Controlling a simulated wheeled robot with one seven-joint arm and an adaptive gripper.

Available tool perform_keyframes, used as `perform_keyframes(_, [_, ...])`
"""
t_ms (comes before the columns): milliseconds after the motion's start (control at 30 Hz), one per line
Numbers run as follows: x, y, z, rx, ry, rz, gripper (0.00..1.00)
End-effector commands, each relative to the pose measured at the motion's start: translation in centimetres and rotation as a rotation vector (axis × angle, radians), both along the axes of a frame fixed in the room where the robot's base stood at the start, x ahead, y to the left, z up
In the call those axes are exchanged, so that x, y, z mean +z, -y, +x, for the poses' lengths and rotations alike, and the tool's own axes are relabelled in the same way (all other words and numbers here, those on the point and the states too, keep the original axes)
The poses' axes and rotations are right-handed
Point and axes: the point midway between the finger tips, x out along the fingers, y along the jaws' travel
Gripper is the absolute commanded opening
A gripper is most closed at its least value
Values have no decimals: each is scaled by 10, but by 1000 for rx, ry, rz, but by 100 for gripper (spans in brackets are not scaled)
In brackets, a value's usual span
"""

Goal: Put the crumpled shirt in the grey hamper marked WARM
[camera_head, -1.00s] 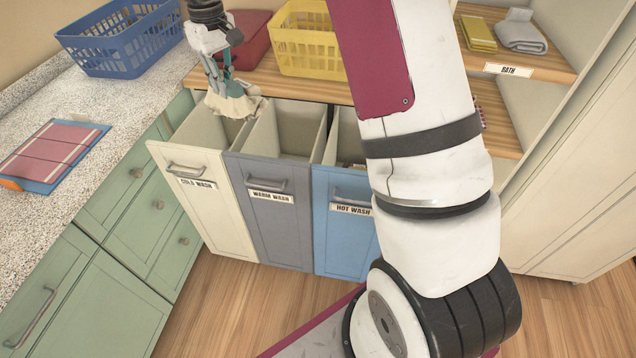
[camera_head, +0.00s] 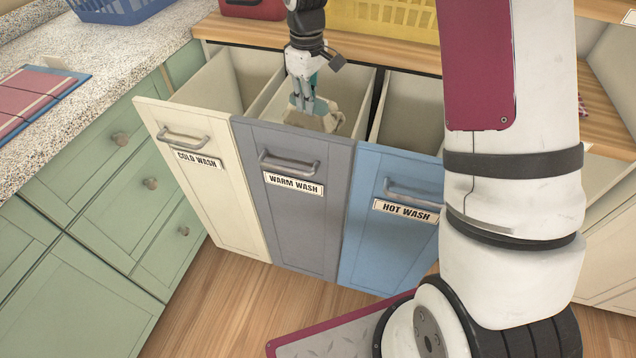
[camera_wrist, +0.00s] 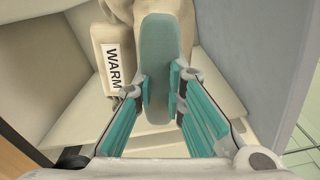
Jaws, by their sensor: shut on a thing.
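The crumpled shirt (camera_head: 335,120) is beige cloth. My gripper (camera_head: 310,106) is shut on it and points down. Both are at the open top of the grey hamper (camera_head: 287,208) marked WARM WASH, with the shirt hanging between its walls. In the wrist view, my gripper's teal-padded fingers (camera_wrist: 159,92) reach inward, with pale cloth around their far ends. A WARM label (camera_wrist: 114,68) shows to the left of the fingers. How far the shirt hangs below the rim cannot be told.
The cream COLD WASH hamper (camera_head: 205,210) stands open on the left. The blue HOT WASH hamper (camera_head: 385,240) stands open on the right. A wooden shelf (camera_head: 245,32) runs behind, carrying a yellow basket (camera_head: 385,20). Green drawers (camera_head: 150,150) and a speckled counter (camera_head: 110,50) flank the left.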

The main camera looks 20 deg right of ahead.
Motion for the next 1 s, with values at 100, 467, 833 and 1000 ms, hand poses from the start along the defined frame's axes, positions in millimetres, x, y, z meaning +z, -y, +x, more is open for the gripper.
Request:
perform_keyframes(100, [-44, -1, 5, 46, 0, -1, 0])
perform_keyframes(467, [-145, -3, 3, 181, 1, -3, 0])
perform_keyframes(833, [-200, -4, -4, 264, 5, -4, 0])
perform_keyframes(1000, [-215, -4, -5, 271, 2, -4, 0])
